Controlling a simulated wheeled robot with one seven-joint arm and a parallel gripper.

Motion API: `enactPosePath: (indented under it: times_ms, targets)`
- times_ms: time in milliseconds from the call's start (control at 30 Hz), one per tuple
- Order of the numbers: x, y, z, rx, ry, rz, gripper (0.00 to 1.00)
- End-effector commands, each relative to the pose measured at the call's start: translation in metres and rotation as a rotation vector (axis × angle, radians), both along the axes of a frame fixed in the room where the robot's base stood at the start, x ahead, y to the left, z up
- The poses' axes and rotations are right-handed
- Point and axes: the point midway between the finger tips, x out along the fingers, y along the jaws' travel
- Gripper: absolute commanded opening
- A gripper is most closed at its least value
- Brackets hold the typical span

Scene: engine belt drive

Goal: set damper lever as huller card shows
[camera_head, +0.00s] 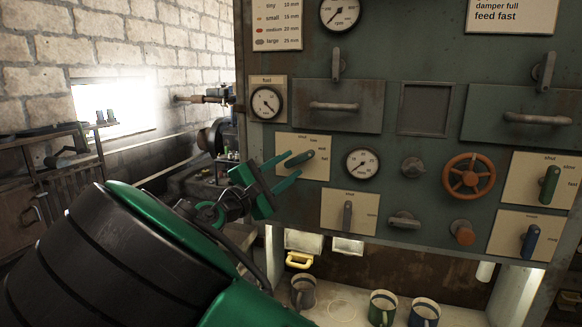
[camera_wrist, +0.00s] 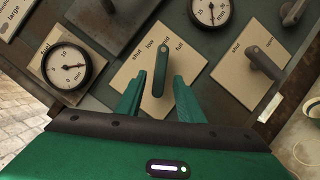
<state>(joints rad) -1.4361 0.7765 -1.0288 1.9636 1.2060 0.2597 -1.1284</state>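My gripper (camera_head: 281,172) is at the plate's left side. In the wrist view my gripper (camera_wrist: 158,88) is open, a finger on each side of the lever, with gaps showing. A card (camera_head: 512,14) at top right reads "damper full, feed fast"; its heading is cut off.
Gauges, an orange handwheel (camera_head: 468,176), drawer handles and other levers project from the panel. A grey lever (camera_head: 347,216) on a cream plate is just below right. Mugs (camera_head: 382,307) stand on the shelf below. A pipe (camera_head: 205,99) is at left.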

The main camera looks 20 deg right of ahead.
Motion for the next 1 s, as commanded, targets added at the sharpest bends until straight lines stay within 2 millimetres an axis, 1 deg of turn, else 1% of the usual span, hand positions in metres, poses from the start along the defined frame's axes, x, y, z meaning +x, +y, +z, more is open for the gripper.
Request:
enactPosePath:
  times_ms: [33, 200, 533, 567, 600, 700, 1000]
  targets:
    - [0.004, -0.005, 0.001, 0.001, 0.000, 0.000, 0.34]
    - [0.011, -0.016, 0.003, 0.001, 0.000, 0.000, 0.34]
    - [0.013, -0.018, 0.004, 0.001, 0.001, 0.002, 0.34]
    - [0.013, -0.018, 0.004, 0.001, 0.001, 0.002, 0.30]
    - [0.013, -0.018, 0.004, 0.001, 0.001, 0.002, 0.20]
    - [0.013, -0.018, 0.004, 0.001, 0.001, 0.002, 0.00]
    - [0.012, -0.018, 0.004, 0.022, -0.012, 0.000, 0.00]
